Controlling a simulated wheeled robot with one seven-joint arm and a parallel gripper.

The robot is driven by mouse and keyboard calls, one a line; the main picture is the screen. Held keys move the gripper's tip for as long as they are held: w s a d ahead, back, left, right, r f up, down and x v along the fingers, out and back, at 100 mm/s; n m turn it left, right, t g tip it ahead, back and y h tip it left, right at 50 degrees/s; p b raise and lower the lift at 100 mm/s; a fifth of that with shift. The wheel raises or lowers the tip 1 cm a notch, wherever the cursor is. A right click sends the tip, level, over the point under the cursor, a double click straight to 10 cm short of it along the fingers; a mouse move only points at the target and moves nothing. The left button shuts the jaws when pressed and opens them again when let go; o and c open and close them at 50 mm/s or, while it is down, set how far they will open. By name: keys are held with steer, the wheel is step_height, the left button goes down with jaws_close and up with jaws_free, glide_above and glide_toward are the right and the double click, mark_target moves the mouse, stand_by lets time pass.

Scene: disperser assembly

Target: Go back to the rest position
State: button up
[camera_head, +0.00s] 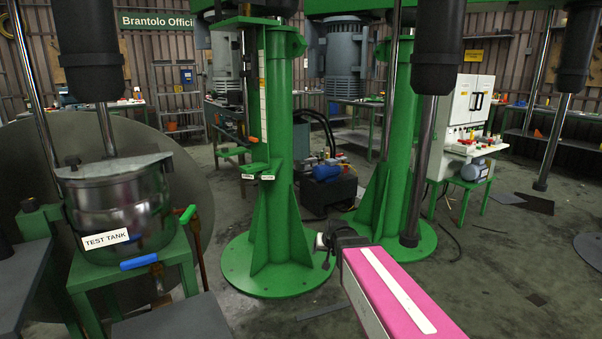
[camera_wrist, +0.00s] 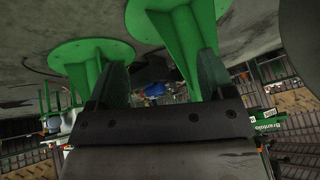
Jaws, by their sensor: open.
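My gripper (camera_wrist: 163,80) shows in the wrist view with two dark fingers standing apart, and nothing is between them. In the head view, my pink and white arm reaches in from the bottom right. My gripper (camera_head: 326,243) is at its far end, small and dark, in front of the green columns. It appears clear of them, though the exact gap cannot be told. The wrist view is upside down, with the floor and green column bases at the top.
A green column (camera_head: 278,150) on a round base stands ahead, with another green column (camera_head: 395,150) to its right. A steel test tank (camera_head: 120,205) sits on a green stand at left. A white cabinet (camera_head: 470,105) stands at back right. Open floor (camera_head: 510,270) lies at right.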

steer(key=s+d+f+g+h, duration=0.1)
steer(key=s+d+f+g, duration=0.2)
steer(key=s, duration=0.6)
steer(key=s+d+f+g+h, duration=0.1)
steer(key=s+d+f+g, duration=0.1)
steer(key=s+d, duration=0.5)
steer(key=shift+s+f+g, duration=0.4)
steer(key=shift+s+g, duration=0.1)
steer(key=shift+s, duration=0.75)
